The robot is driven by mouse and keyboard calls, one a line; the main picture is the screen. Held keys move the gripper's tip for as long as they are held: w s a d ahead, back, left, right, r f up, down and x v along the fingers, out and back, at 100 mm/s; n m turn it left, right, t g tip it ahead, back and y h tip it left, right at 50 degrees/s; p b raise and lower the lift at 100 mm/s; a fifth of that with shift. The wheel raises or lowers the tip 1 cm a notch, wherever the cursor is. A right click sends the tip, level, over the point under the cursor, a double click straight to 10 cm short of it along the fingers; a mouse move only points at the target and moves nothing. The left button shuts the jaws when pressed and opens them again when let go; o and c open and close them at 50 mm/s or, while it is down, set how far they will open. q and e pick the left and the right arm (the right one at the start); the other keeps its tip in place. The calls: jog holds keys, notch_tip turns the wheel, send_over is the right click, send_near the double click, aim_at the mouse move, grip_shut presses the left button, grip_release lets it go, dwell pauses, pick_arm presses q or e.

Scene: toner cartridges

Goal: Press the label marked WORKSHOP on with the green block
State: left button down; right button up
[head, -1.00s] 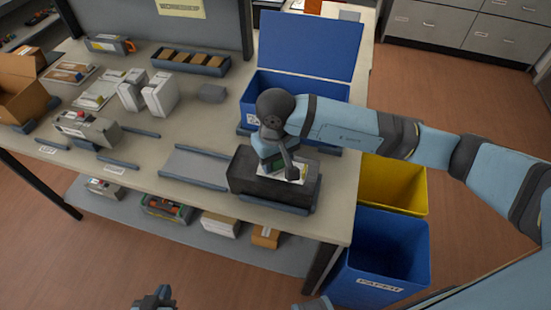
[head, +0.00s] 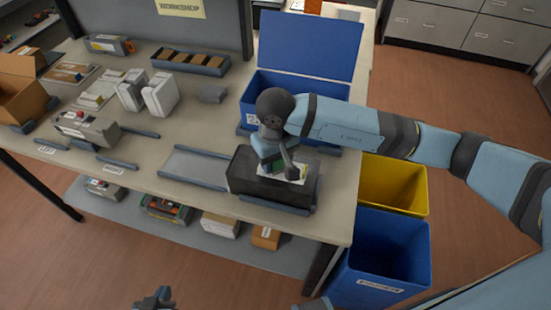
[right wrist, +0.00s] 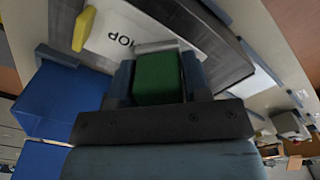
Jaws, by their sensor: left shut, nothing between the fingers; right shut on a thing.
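The green block (right wrist: 158,78) is held between the fingers of my right gripper (right wrist: 158,62). A pale label (right wrist: 112,38) lies under and beside the block's end, with the letters "HOP" readable and the rest hidden. In the head view the label (head: 297,172) lies on top of a black cartridge box (head: 244,172) near the table's front right. My right gripper (head: 276,166) is over this box, pointing down, with the block at or very near the label; contact cannot be made out. My left gripper (head: 153,297) is shut and empty, low in front of the table.
A yellow piece (right wrist: 83,27) sits at the label's edge. A blue lidded bin (head: 320,88) stands behind the box, and an empty grey tray (head: 193,167) lies to its left. A yellow WORKSHOP sign (head: 181,8) hangs on the partition. Blue (head: 385,260) and yellow (head: 395,188) bins stand right of the table.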

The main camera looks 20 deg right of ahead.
jog(key=shift+s+f, duration=0.1)
jog(key=shift+f, duration=0.05)
jog(key=shift+r+p, duration=0.3)
jog(key=shift+r, duration=0.6)
jog(key=shift+r+p, duration=0.65)
jog(key=shift+r, duration=2.05)
